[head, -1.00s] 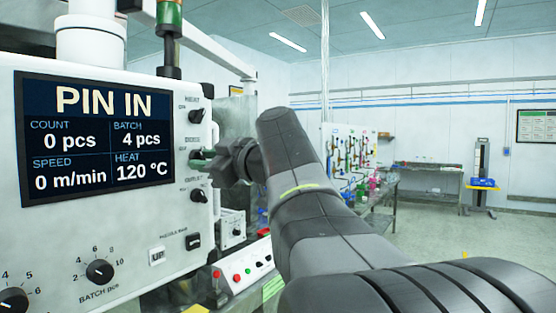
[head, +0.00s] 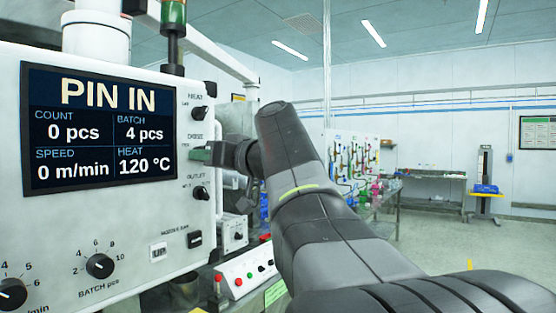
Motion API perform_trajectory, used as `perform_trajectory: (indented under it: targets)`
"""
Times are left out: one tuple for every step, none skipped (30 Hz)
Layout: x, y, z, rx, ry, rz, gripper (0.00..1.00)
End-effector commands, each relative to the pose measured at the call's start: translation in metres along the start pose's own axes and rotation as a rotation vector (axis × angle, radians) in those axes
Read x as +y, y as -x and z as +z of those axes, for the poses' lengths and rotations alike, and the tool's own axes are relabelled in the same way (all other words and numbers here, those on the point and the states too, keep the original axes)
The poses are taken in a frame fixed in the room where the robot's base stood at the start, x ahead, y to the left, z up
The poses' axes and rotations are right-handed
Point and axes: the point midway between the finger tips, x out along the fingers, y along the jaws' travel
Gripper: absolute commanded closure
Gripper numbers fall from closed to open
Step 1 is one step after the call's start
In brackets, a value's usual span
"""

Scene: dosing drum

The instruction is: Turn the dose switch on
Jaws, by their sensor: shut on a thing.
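The white machine panel (head: 130,215) stands at the left, with a screen (head: 100,128) reading PIN IN, count 0 pcs, batch 4 pcs, heat 120 °C. The dose switch is on its right edge, under a small label between the heat knob (head: 199,113) and the outlet knob (head: 201,193). My gripper (head: 206,155) is at that spot, shut on the dose switch. Its fingers cover most of the switch, so its position cannot be read. A green part shows at the fingertips.
Batch dial (head: 100,266), UP button (head: 158,252) and a black rocker switch (head: 195,239) sit lower on the panel. A control box with red buttons (head: 245,270) is below. A workbench (head: 430,177) stands at the back; open floor lies right.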

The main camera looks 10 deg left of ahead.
Motion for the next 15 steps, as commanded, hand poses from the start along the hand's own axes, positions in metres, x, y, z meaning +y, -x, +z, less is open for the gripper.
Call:
perform_trajectory:
  targets:
    - [-0.0004, 0.0000, 0.0000, -0.001, -0.037, 0.000, 0.94]
    - [-0.0006, 0.0000, 0.0000, -0.001, -0.061, 0.000, 0.94]
    - [-0.0008, 0.0000, -0.0002, -0.001, -0.093, 0.000, 0.94]
    - [-0.0010, 0.0000, -0.0003, -0.001, -0.115, 0.000, 0.94]
    - [-0.0011, 0.0001, -0.0003, -0.001, -0.137, 0.000, 0.94]
    - [-0.0013, 0.0001, -0.0004, -0.001, -0.164, 0.000, 0.94]
    - [-0.0014, 0.0001, -0.0005, -0.001, -0.182, 0.000, 0.94]
    - [-0.0015, 0.0001, -0.0006, -0.001, -0.201, 0.000, 0.94]
    - [-0.0016, 0.0001, -0.0006, -0.001, -0.223, 0.000, 0.94]
    - [-0.0017, 0.0001, -0.0006, -0.001, -0.238, 0.000, 0.94]
    - [-0.0018, 0.0001, -0.0007, -0.001, -0.252, 0.000, 0.94]
    - [-0.0019, 0.0001, -0.0007, 0.000, -0.270, 0.000, 0.94]
    - [-0.0019, 0.0001, -0.0007, 0.000, -0.281, 0.000, 0.94]
    - [-0.0020, 0.0001, -0.0007, 0.000, -0.293, 0.000, 0.94]
    - [-0.0020, 0.0002, -0.0008, 0.000, -0.304, 0.000, 0.94]
